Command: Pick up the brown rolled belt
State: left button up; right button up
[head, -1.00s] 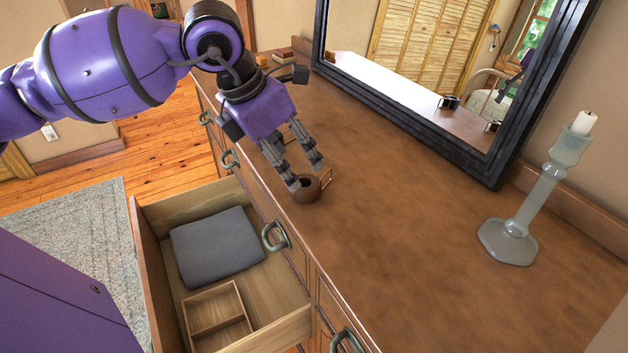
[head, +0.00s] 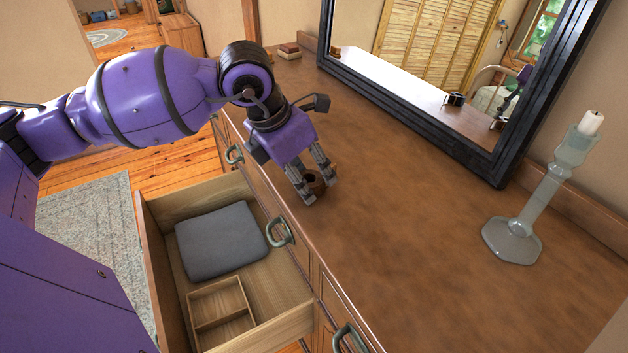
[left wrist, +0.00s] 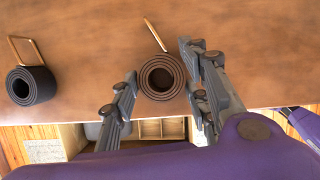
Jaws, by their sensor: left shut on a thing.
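The brown rolled belt (head: 314,183) stands on the wooden dresser top near its front edge. In the left wrist view the belt (left wrist: 162,77) shows as a spiral with its gold buckle pointing away. My left gripper (head: 319,192) reaches down over it, one finger on each side, and is shut on it. The same gripper (left wrist: 163,95) frames the belt in the left wrist view. The belt appears still at the height of the dresser top. In the head view the fingers partly cover it. My right gripper is not in view.
A darker rolled belt (left wrist: 30,85) with a gold buckle lies to the left in the left wrist view. A drawer (head: 288,324) stands open below, holding a folded grey cloth (head: 220,240) and a divided wooden tray (head: 221,314). A glass candlestick (head: 512,241) stands right, near the mirror (head: 420,127).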

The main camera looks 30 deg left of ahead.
pick_arm(q)
jog(key=shift+c, duration=1.3)
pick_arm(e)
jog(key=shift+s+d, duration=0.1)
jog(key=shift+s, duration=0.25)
pick_arm(q)
jog(key=shift+r, duration=0.15)
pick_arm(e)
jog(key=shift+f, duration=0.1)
